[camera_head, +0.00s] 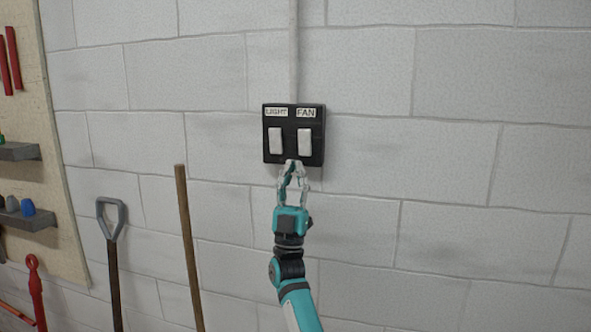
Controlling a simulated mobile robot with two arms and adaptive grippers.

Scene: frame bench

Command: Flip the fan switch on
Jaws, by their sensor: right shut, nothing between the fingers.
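A black switch box (290,116) is fixed to the wall near the middle of the head view. It carries two white rocker switches under labels. The fan switch (305,143) is on the right under the FAN label (306,112). The light switch (275,141) is on the left under the LIGHT label (276,112). My right gripper (293,164) is shut and empty, its tips at the lower edge of the box, just below and slightly left of the fan switch. I cannot tell whether the tips touch the box. My left gripper is not in view.
A grey conduit (294,50) runs up from the box. A wooden pole (187,245) and a grey-handled tool (112,225) lean on the wall at left. A pegboard (55,190) with small shelves is at far left. The wall right of the box is clear.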

